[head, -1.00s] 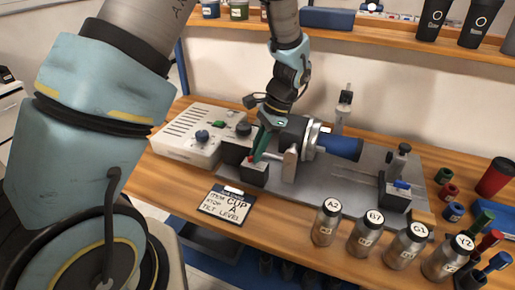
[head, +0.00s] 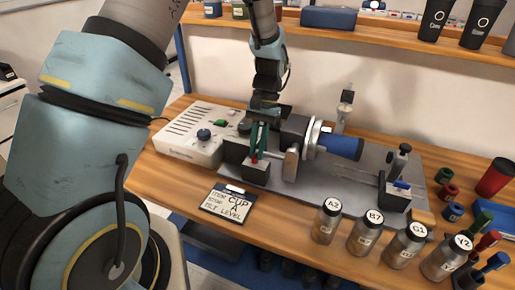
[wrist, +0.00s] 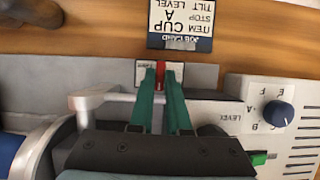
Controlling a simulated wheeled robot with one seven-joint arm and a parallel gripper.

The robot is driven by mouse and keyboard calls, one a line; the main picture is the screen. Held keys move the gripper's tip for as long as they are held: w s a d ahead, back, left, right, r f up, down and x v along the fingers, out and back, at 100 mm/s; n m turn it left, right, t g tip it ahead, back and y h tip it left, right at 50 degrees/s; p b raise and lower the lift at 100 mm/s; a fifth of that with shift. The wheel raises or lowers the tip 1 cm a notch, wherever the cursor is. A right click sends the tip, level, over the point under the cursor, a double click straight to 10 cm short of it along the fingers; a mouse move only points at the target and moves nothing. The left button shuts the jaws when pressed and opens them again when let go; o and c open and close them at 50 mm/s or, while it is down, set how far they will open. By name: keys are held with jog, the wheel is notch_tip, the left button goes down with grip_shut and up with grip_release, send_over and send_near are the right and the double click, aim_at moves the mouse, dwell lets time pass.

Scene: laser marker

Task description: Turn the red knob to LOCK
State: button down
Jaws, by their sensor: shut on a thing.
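The red knob (head: 254,159) sits on a small dark block at the front of the laser marker's grey base. It also shows as a narrow red bar between the fingertips in the wrist view (wrist: 159,69). My gripper (head: 257,153) points down with its green fingers on either side of the knob. In the wrist view my gripper (wrist: 159,77) is shut on the knob. A white label plate (wrist: 143,70) lies behind the fingertips. Its lettering is too small and too covered to read, so the knob's setting cannot be told.
A job card (head: 230,203) lies in front of the block. A white control box (head: 190,135) with a blue dial stands left, and a rotary chuck with a blue cup (head: 340,146) stands right. Several labelled bottles (head: 326,222) line the bench's front right.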

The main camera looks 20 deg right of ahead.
dwell(0.4)
jog(key=c, duration=1.2)
grip_release()
jog(key=shift+o, duration=0.2)
jog(key=b+v, duration=0.3)
jog(key=v, duration=0.7)
jog(key=shift+r, duration=0.4)
jog(key=shift+w+r, duration=0.1)
notch_tip(320, 180, up, 7)
jog(key=p, duration=0.6)
